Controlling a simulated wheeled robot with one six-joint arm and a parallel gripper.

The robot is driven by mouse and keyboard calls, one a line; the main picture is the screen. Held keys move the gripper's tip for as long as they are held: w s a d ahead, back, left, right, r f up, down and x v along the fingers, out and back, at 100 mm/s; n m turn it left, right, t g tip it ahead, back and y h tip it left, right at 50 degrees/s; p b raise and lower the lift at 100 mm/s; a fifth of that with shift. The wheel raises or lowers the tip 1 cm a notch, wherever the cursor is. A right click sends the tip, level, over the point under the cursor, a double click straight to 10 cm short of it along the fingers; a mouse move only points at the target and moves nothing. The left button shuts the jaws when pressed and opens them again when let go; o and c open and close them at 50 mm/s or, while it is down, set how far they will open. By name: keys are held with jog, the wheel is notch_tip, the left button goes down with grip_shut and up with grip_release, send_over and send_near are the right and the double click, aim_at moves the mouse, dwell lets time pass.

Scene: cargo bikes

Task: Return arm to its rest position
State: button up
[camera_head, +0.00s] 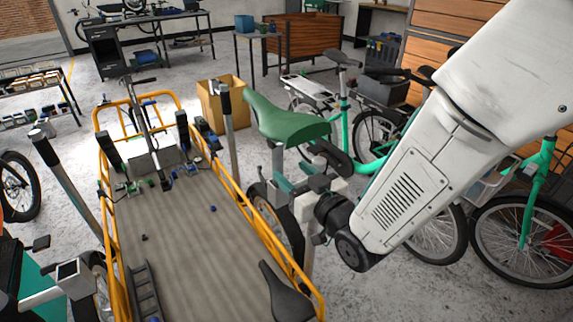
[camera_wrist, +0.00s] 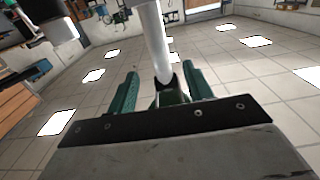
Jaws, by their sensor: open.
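My gripper (camera_head: 287,183) is low in the middle of the head view, just below a green bike saddle (camera_head: 290,122). My white arm reaches down to it from the upper right. In the wrist view the two teal fingers (camera_wrist: 160,90) are apart, so the gripper is open. A pale metal post (camera_wrist: 152,40) appears between them, with a dark green piece at its end. It looks like the saddle's post (camera_head: 278,160). I cannot tell whether the fingers touch it.
A cargo bike with an orange-railed wooden bed (camera_head: 190,225) lies left of my gripper. A cardboard box (camera_head: 222,100) stands behind. Teal bikes (camera_head: 525,205) stand at the right, beneath and beyond my arm. Workbenches (camera_head: 150,30) line the back; open floor lies between.

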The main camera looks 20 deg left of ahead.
jog(key=s+d+f+g+h, duration=0.2)
jog(key=d+f+g+h, duration=0.3)
jog(key=f, duration=0.5)
jog(key=s+d+r+m+g+h, duration=0.15)
jog(key=d+h, duration=0.35)
jog(key=d, duration=0.5)
jog(key=s+d+r+m+g+h, duration=0.2)
jog(key=s+d+r+m, duration=0.2)
jog(key=s+d+r, duration=0.5)
jog(key=s+d+r+m+g+h, duration=0.1)
jog(key=s+d+r+m, duration=0.3)
jog(key=s+d+r, duration=0.5)
jog(key=d, duration=0.6)
jog(key=shift+d+g+h, duration=0.2)
jog(key=shift+g+h, duration=0.15)
jog(key=shift+h, duration=0.05)
jog(key=shift+r+m, duration=0.1)
jog(key=shift+m, duration=0.15)
